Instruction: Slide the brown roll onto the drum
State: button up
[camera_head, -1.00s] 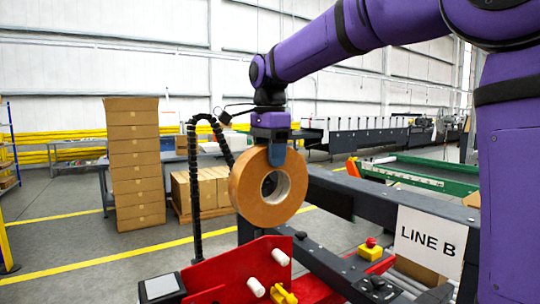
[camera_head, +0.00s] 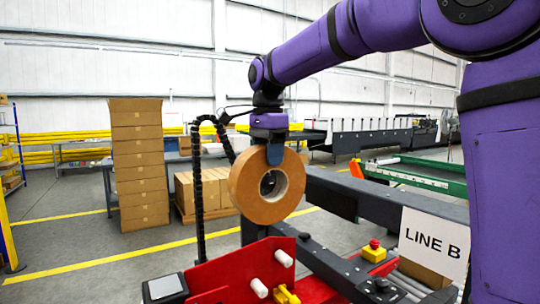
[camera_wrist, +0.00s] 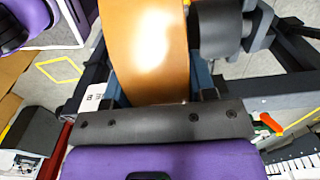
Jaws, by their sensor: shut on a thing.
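The brown roll (camera_head: 243,190) is a thick ring of tape with a pale core, held upright with its hole toward the head camera. My gripper (camera_head: 275,153) is shut on its top rim. In the wrist view the roll (camera_wrist: 150,50) lies between the two blue fingers of my gripper (camera_wrist: 158,92). A dark grey cylinder, which looks like the drum (camera_wrist: 222,28), is close beside the roll on the right; I cannot tell whether they touch. In the head view the roll mostly hides it, and something dark shows through the hole.
A red plate (camera_head: 232,268) with white pegs (camera_head: 283,258) stands below the roll. A dark beam (camera_head: 385,210) with a LINE B sign (camera_head: 434,243) runs to the right. A black cable chain (camera_head: 197,190) rises at left. Stacked cartons (camera_head: 139,165) stand behind.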

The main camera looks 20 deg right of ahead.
jog(key=shift+w+a+r, duration=0.1)
jog(key=shift+w+a, duration=0.05)
jog(key=shift+w, duration=0.5)
jog(key=shift+w+a, duration=0.1)
jog(key=shift+w, duration=0.4)
jog(key=shift+w, duration=0.4)
jog(key=shift+w+a, duration=0.1)
jog(key=shift+w, duration=0.2)
jog(key=shift+w+a, duration=0.25)
jog(key=shift+w, duration=0.85)
jog(key=shift+w, duration=0.15)
jog(key=o, duration=1.4)
jog(key=shift+c, duration=0.2)
